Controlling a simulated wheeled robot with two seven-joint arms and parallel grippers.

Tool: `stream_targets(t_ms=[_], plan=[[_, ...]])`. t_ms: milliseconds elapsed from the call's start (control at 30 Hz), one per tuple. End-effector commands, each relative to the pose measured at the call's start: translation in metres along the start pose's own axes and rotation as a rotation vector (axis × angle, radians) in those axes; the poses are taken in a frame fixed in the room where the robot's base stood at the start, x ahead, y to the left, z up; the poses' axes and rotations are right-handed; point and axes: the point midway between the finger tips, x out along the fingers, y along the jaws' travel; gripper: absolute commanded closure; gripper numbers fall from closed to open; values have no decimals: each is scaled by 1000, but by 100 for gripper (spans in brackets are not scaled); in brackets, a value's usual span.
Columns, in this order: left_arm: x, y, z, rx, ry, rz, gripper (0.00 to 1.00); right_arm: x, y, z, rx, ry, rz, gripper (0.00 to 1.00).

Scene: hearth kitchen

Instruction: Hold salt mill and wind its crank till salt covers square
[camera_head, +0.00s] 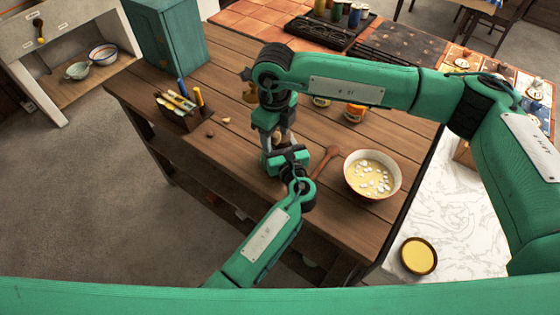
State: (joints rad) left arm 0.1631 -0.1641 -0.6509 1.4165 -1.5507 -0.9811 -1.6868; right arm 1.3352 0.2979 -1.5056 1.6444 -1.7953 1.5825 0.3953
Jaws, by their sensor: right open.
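My right arm reaches over the wooden table from the right and bends down. Its gripper (270,138) points down near the middle of the table and is open. My left gripper (281,157) comes in from the front, just below the right one. What looks like the salt mill (287,136) shows only as a narrow pale strip between the two grippers. Its crank cannot be made out. Whether the left fingers are closed on the mill is hidden. I cannot make out the square or any salt on it.
A bowl of yellow soup with white pieces (373,175) and a wooden spoon (325,161) lie right of the grippers. A wooden caddy (184,112) stands left, near a teal cabinet (166,38). A yellow-filled round dish (418,256) sits on marble.

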Motion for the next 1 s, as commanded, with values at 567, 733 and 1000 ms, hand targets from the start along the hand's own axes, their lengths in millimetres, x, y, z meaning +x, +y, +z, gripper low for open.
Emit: stream_targets(t_ms=[567, 733, 1000], plan=[[0, 0, 0, 1, -1, 1, 78, -47, 0, 0, 1, -1, -1, 45], [0, 0, 0, 1, -1, 1, 78, -60, 0, 0, 1, -2, 0, 45], [0, 0, 0, 1, 0, 1, 78, -76, 0, 0, 0, 0, -1, 45]])
